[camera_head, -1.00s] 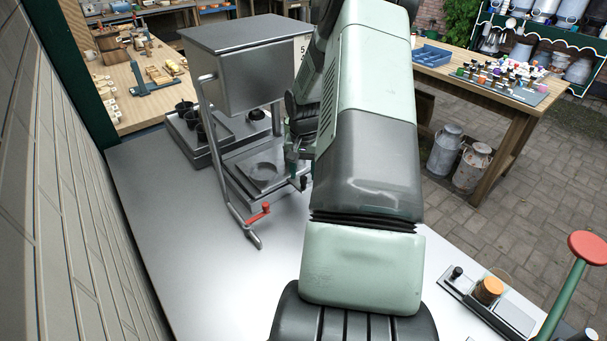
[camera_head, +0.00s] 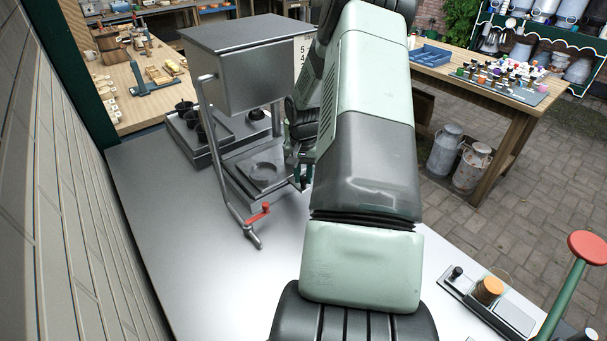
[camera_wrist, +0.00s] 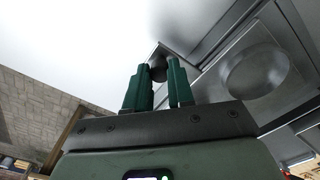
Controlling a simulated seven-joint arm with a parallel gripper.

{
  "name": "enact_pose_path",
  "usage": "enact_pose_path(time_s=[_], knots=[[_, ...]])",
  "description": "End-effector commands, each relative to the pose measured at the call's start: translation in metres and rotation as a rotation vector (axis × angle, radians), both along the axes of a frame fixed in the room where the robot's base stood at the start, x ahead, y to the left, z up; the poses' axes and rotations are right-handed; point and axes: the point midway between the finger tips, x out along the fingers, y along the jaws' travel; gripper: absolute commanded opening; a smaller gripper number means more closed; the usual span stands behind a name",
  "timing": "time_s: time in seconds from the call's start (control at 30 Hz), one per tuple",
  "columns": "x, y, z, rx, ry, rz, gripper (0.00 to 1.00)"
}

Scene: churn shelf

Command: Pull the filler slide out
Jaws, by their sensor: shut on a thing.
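The grey metal filler (camera_head: 245,75) stands on the bench, with its box on a bent tube frame. Its slide (camera_head: 263,172) is a flat plate with a round recess, low under the box. The slide and recess also show at the right in the wrist view (camera_wrist: 285,45). My gripper (camera_head: 303,178) is at the slide's right front corner, partly hidden by my arm. In the wrist view, its green fingers (camera_wrist: 160,82) stand on both sides of a dark round knob (camera_wrist: 158,66) and are shut on it.
A tray with dark cups (camera_head: 190,118) stands behind left. A small board with a knob and an orange-topped jar (camera_head: 488,290) is at the lower right. The bench in front is clear.

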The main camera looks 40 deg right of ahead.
Motion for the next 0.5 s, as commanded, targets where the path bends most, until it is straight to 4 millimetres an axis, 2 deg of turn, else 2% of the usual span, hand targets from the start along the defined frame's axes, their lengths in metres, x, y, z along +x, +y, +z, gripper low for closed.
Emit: enact_pose_path(time_s=[0.17,0.5], knots=[[-0.007,0.000,0.000,0.000,0.001,0.000,0.00],[-0.064,-0.001,0.000,0.000,0.003,-0.001,0.00]])
